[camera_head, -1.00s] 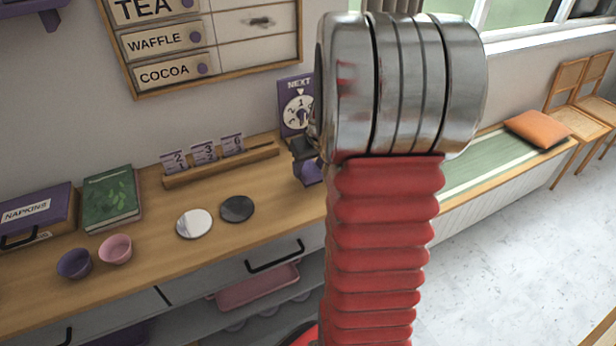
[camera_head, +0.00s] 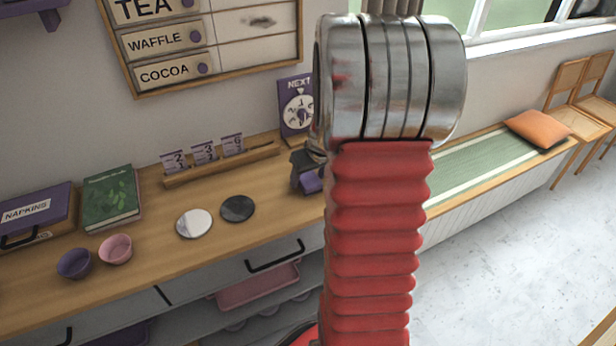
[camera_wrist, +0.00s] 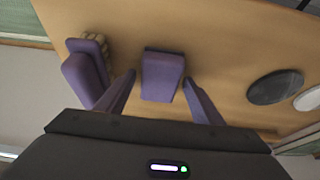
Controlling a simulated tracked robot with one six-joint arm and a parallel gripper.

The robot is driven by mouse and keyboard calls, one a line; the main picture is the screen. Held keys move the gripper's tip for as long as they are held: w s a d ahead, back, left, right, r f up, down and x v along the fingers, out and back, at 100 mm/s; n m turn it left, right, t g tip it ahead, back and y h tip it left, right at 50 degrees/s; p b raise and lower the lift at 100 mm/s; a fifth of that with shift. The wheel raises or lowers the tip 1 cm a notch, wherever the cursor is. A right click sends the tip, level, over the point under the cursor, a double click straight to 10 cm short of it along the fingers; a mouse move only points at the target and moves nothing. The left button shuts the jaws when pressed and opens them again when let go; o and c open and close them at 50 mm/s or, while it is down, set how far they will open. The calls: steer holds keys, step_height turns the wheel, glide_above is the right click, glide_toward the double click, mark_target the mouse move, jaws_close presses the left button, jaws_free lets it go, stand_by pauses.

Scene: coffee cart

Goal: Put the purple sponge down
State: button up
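The purple sponge (camera_wrist: 162,76) is a small block in the wrist view, lying between my fingertips and apparently on the wooden counter. My gripper (camera_wrist: 160,80) is open, with a narrow gap between each finger and the sponge. In the head view my gripper (camera_head: 308,180) is low over the counter, left of my red arm. Purple shows there, but I cannot tell finger from sponge.
A dark disc (camera_head: 237,208) and a white disc (camera_head: 194,223) lie to the left. The card rack (camera_head: 220,164) and NEXT sign (camera_head: 296,105) stand behind. Another purple block (camera_wrist: 86,78) is close beside one finger. Counter lies bare between gripper and dark disc.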

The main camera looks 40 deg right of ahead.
steer(key=shift+r, duration=0.1)
steer(key=v, duration=1.2)
stand_by(0.9)
steer(key=s+a+r+n, duration=0.1)
steer(key=s+a, duration=0.3)
steer(key=a, duration=0.6)
steer(key=s+a+r+n+t, duration=0.1)
steer(key=s+a+r, duration=0.2)
steer(key=a, duration=0.7)
steer(key=s+a+r+n+y, duration=0.1)
steer(key=s+a+r, duration=0.2)
steer(key=a, duration=0.7)
steer(key=shift+s+a, duration=0.3)
steer(key=shift+s, duration=0.5)
steer(key=shift+o, duration=0.5)
steer(key=shift+c, duration=0.4)
